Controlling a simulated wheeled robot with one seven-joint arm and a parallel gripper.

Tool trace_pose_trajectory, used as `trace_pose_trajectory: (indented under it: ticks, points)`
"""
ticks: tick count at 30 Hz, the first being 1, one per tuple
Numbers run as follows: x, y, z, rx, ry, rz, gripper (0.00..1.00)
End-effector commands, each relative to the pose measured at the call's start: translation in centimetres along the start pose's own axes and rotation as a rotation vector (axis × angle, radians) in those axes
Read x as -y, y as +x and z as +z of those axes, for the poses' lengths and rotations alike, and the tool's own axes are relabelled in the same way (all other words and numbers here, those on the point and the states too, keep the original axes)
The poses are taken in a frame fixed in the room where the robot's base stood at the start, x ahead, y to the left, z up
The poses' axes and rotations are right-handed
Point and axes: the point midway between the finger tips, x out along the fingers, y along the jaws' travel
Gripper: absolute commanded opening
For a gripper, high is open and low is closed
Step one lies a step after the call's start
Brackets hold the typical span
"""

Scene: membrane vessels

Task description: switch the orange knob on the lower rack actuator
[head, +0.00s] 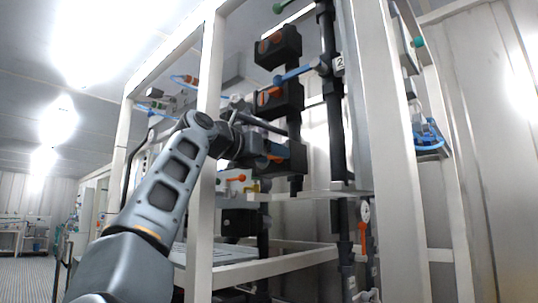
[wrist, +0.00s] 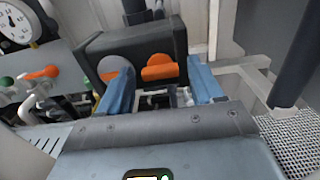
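A black actuator box (wrist: 135,42) fills the upper middle of the wrist view. An orange knob (wrist: 160,68) lies horizontal on its front, with a grey and orange round part (wrist: 111,67) to its left. My gripper (wrist: 160,80) is open. Its blue fingers stand to the left and right of the orange knob, and I see a gap on both sides; contact is not clear. In the head view my gripper (head: 272,151) is at the lowest of the three stacked black actuators (head: 294,158), and my arm hides part of it.
The middle actuator (head: 285,96) and top actuator (head: 280,46) are above my gripper. White rack posts (head: 209,80) stand close to my arm. A gauge (wrist: 16,27) and an orange-handled valve (wrist: 43,72) are at left in the wrist view. A dark pipe (wrist: 300,65) is at right.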

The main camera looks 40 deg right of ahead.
Motion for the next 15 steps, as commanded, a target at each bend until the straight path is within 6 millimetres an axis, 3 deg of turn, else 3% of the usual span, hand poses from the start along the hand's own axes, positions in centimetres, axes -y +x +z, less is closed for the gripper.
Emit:
trace_pose_trajectory:
  ticks: [2,15]
  points:
    - [0.0,-0.01,0.0,0.0,0.0,0.0,0.58]
    - [0.0,-0.02,-0.01,0.0,0.0,0.0,0.16]
